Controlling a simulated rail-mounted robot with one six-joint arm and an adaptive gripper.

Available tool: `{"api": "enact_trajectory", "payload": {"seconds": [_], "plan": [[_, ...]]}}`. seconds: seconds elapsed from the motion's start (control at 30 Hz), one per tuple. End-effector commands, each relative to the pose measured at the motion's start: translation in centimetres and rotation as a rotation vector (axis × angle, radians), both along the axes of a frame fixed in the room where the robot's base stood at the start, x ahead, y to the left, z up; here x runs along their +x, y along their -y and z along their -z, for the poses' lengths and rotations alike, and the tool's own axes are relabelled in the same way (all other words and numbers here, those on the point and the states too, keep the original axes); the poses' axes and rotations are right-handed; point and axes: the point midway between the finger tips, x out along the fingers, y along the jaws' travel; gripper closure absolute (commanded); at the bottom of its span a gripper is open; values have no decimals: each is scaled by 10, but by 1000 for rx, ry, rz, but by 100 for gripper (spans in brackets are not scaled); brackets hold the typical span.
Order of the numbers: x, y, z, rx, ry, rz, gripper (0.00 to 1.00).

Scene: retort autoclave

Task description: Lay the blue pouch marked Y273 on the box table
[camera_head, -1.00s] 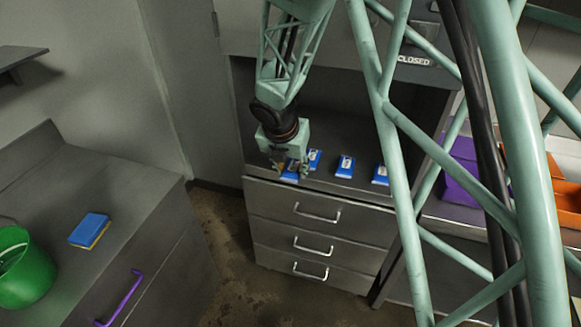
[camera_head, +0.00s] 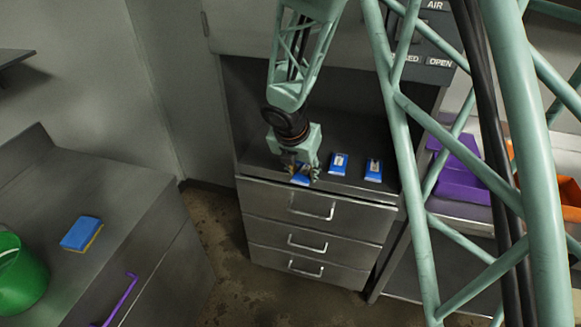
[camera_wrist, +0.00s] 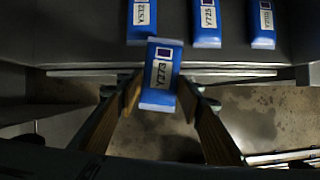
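The blue pouch marked Y273 (camera_wrist: 162,78) is between the two fingers of my gripper (camera_wrist: 160,92) in the wrist view, and its white label is readable. The fingers sit against its sides, and it overhangs the counter's front edge with floor below. In the head view my gripper (camera_head: 303,174) is low at the front edge of the grey counter, with blue pouch Y273 (camera_head: 300,178) at its tips. The box table (camera_head: 462,212) is at the right, partly hidden by my green arm frame.
More blue pouches lie on the counter, including Y312 (camera_wrist: 142,20) and Y725 (camera_wrist: 206,22). A purple box (camera_head: 462,178) and an orange box (camera_head: 570,195) stand on the box table. A blue-yellow sponge (camera_head: 81,234) and green bucket (camera_head: 20,275) are on the left bench.

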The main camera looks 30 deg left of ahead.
Motion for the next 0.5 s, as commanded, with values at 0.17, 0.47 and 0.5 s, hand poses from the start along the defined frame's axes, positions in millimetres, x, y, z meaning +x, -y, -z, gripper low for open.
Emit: {"api": "enact_trajectory", "payload": {"seconds": [0.17, 0.47, 0.5], "plan": [[17, 54, 6, -4, -4, 144, 70], [35, 153, 17, -3, -6, 422, 70], [37, 168, 18, -3, -6, 466, 70]]}}
